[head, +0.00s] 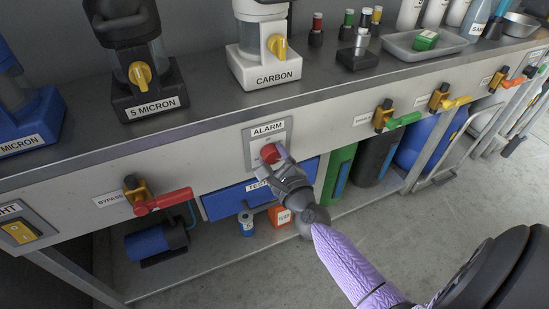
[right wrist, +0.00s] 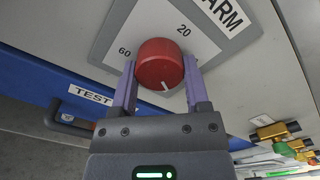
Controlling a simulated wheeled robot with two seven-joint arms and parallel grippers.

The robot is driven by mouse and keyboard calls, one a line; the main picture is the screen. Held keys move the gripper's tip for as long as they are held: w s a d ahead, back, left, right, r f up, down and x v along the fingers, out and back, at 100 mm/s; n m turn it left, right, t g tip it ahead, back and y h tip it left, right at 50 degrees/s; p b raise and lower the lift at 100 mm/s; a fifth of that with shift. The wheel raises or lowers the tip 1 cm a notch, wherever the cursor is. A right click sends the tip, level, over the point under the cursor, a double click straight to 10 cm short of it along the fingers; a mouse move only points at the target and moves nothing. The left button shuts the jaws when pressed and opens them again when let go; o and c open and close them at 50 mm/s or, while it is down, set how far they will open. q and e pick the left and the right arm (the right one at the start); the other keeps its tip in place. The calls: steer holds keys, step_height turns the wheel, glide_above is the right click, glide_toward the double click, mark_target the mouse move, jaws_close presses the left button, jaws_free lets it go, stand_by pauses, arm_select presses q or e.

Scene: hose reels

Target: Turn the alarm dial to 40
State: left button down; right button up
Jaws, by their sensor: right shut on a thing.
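The alarm dial is a red round knob (head: 270,153) on a light plate (head: 283,137) labelled ALARM, set in the front panel of the bench. In the right wrist view the dial (right wrist: 160,64) shows a white pointer line near its lower edge. The figures 60 and 20 show on the plate (right wrist: 148,22); I cannot see a 40, and the dial covers part of the plate. My right gripper (head: 279,161) is shut on the dial, with one purple finger on each side of it in the wrist view (right wrist: 160,88). My left gripper is not in view.
A blue drawer (head: 232,202) labelled TEST sits just below the dial. A red-handled bypass valve (head: 163,200) is to the left, and a green-handled valve (head: 402,120) to the right. The carbon filter (head: 265,55) stands on the bench above. Open floor lies at lower right.

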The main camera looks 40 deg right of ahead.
stand_by(0.4)
steer(key=o, duration=1.3)
steer(key=v, duration=1)
steer(key=shift+p, duration=0.4)
steer(key=shift+d, duration=0.1)
